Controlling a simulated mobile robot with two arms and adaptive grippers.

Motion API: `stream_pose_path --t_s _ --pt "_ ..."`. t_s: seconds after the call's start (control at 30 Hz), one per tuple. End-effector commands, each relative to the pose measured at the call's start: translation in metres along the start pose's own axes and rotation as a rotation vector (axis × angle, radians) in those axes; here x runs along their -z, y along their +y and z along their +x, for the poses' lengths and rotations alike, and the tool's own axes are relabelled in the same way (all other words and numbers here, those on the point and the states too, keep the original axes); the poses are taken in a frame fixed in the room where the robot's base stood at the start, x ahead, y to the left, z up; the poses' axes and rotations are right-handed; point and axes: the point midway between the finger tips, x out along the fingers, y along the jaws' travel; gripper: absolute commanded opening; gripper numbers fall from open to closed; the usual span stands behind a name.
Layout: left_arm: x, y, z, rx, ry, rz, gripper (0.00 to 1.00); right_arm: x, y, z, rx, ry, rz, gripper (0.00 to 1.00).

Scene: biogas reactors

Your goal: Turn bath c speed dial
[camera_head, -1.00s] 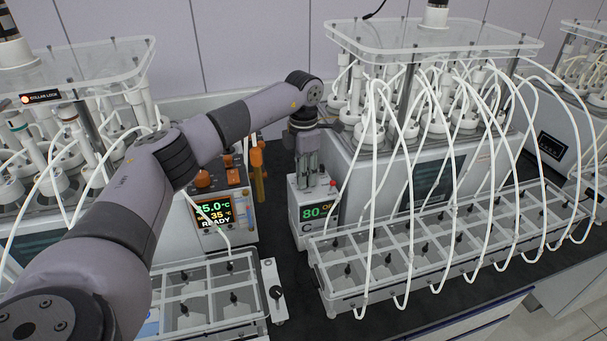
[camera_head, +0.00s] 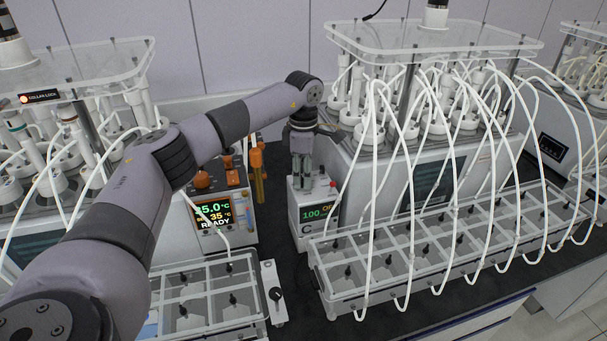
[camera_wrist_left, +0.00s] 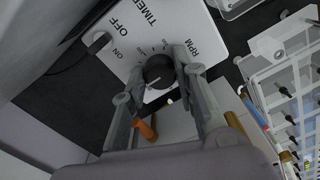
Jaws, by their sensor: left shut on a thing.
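The small white control box marked C (camera_head: 296,221) stands on the dark bench, left of the middle reactor unit. Its display (camera_head: 315,213) reads 100 in green. In the left wrist view the box's top face shows OFF, ON, TIMER and RPM markings, and a round black dial (camera_wrist_left: 159,71) with a pale pointer line. My left gripper (camera_wrist_left: 160,75) is shut on this dial, one finger on each side. In the head view the left gripper (camera_head: 302,176) points down onto the box and hides the dial. My right gripper is not in view.
A red-tipped part (camera_head: 333,187) sits beside the gripper on the box. White hoses (camera_head: 372,200) hang to the clear compartment tray (camera_head: 345,302) on the right. A control panel reading READY (camera_head: 213,214) stands to the left. A narrow dark bench strip lies between.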

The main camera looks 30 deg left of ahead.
Motion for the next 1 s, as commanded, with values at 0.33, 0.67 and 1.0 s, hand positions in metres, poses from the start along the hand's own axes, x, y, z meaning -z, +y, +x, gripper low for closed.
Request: stream_pose_path --t_s 0.33,0.67,1.0 --pt "0.0000 0.0011 -0.0019 -0.004 -0.003 0.000 0.00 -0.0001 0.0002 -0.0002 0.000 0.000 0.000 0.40" --pt "0.0001 0.0005 -0.0008 -0.002 -0.001 0.000 0.48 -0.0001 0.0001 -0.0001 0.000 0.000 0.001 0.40" --pt "-0.0002 0.0005 -0.0041 -0.002 -0.001 0.001 0.48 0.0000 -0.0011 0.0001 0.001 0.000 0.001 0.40"
